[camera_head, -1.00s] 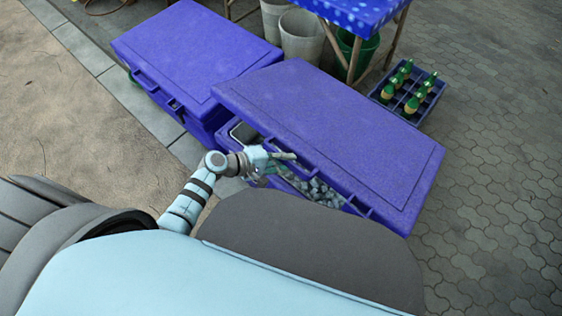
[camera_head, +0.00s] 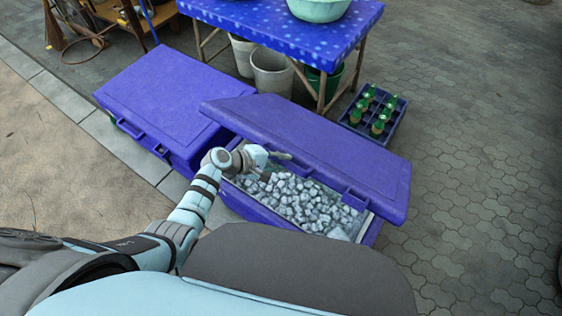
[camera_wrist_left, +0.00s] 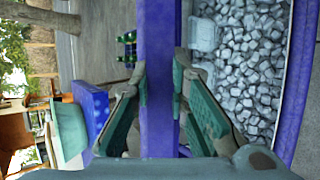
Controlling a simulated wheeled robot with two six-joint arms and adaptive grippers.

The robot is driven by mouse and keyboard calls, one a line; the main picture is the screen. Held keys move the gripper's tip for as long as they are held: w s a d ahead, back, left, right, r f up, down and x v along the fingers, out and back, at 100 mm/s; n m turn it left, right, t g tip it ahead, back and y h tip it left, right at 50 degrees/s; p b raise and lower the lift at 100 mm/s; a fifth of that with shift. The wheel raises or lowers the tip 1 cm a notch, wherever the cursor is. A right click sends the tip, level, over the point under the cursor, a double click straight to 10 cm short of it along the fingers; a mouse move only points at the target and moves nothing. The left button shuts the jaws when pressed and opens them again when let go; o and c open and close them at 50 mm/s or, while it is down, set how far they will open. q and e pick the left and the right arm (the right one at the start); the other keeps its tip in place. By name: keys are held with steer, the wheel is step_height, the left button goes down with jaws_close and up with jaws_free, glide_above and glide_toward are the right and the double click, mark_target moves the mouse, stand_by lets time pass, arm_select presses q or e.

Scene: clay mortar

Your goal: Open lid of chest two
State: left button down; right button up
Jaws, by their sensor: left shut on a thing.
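The nearer blue chest (camera_head: 262,213) stands in the middle of the head view, its lid (camera_head: 315,140) raised and tilted partway open. Ice cubes (camera_head: 300,200) fill it. My left gripper (camera_head: 277,163) is at the lid's front edge, left of the middle. In the left wrist view my left gripper (camera_wrist_left: 161,85) has its fingers on both sides of the lid's blue edge (camera_wrist_left: 158,40), shut on it. The ice shows to the right there (camera_wrist_left: 245,60). A second blue chest (camera_head: 160,95) stands to the left with its lid closed. My right gripper is not in view.
A blue spotted table (camera_head: 290,28) with a pale green bowl (camera_head: 318,8) stands behind the chests. Buckets (camera_head: 271,72) sit under it. A crate of green bottles (camera_head: 390,130) is at the back right. Paving on the right (camera_head: 480,170) is clear.

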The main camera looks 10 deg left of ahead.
arm_select(q)
steer(key=shift+w+r, duration=0.1)
steer(key=c, duration=1.5)
jaws_free()
steer(key=shift+c, duration=0.2)
steer(key=v, duration=1.2)
